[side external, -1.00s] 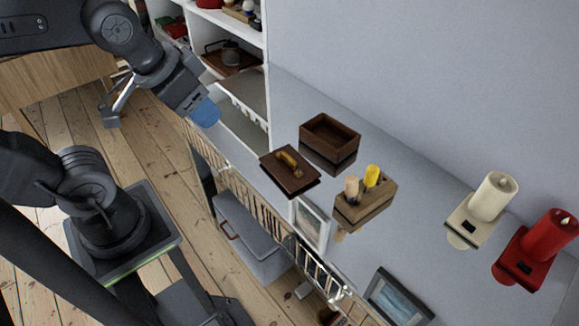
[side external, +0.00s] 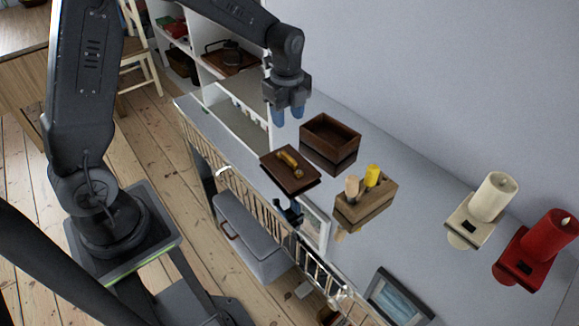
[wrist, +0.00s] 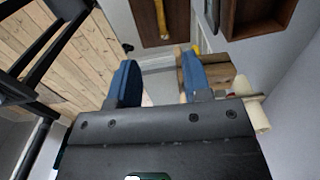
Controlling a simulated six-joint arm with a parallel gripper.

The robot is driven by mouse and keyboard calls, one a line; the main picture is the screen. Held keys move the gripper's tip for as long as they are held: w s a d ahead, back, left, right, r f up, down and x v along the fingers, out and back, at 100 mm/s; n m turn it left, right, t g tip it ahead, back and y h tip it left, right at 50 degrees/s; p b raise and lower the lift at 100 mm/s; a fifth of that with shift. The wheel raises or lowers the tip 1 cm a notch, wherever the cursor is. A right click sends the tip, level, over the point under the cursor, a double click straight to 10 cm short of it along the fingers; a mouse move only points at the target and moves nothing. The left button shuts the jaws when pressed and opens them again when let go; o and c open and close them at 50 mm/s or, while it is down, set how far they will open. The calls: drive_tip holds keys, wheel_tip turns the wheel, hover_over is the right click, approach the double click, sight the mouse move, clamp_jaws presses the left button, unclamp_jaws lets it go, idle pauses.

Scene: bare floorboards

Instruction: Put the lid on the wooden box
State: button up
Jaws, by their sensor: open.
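The lid (side external: 278,174) is a flat dark-brown panel with a brass-coloured handle (side external: 291,159) on top. It lies in front and to the left of the wooden box, apart from it. The wooden box (side external: 331,154) is dark brown, open-topped and looks empty. My gripper (side external: 288,116) is open and empty, with blue fingertips pointing down, above and behind the lid and left of the box. In the wrist view the fingers (wrist: 160,85) are spread, with the lid (wrist: 149,30) beyond them at the top and the box (wrist: 229,22) at the upper right, both partly cut off.
A lighter wooden holder (side external: 372,207) with yellow and tan-handled tools stands right of the lid. A white candle (side external: 493,196) and a red candle (side external: 551,236) are farther right. White shelves (side external: 233,62) rise behind.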

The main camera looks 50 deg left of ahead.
approach(290, 157)
drive_tip(key=f, duration=0.5)
drive_tip(key=shift+a+f, duration=0.1)
drive_tip(key=shift+a, duration=0.25)
drive_tip(key=shift+d+f, duration=0.15)
drive_tip(key=shift+f, duration=1.2)
drive_tip(key=shift+d+f, duration=0.15)
drive_tip(key=shift+f, duration=1.2)
clamp_jaws()
